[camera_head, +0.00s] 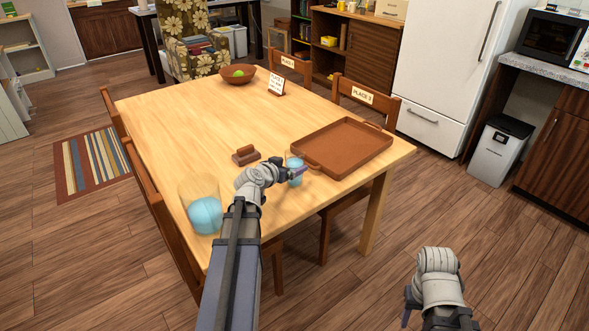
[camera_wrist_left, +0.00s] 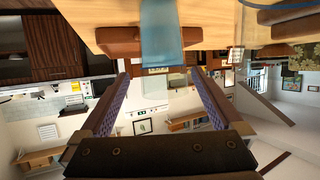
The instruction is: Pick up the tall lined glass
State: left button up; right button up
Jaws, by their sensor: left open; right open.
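A clear glass with blue in it (camera_head: 295,163) stands on the table, beside the tray's near left corner. My left gripper (camera_head: 290,173) is right at this glass in the head view and partly covers it. In the left wrist view, which is upside down, the glass (camera_wrist_left: 163,38) is ahead of the open fingers (camera_wrist_left: 160,78), lined up with the gap. I cannot tell whether they touch it. A wider clear vessel with blue in it (camera_head: 205,214) stands at the table's near left corner. Lines on either are too small to tell. My right gripper (camera_head: 409,304) is open, empty and off the table.
A brown tray (camera_head: 345,147) lies empty at the table's right side. A small brown block-like object (camera_head: 246,156) lies left of the gripper. The table's middle (camera_head: 210,120) is clear.

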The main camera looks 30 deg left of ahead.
pick_arm(q)
jog(key=shift+a+b+x, duration=0.1)
jog(key=shift+b+x, duration=0.5)
jog(key=shift+x, duration=1.35)
jog(key=shift+a+b+x, duration=0.15)
jog(key=shift+b+x, duration=0.45)
jog(key=shift+x, duration=1.3)
jog(key=shift+r, duration=0.2)
grip_shut()
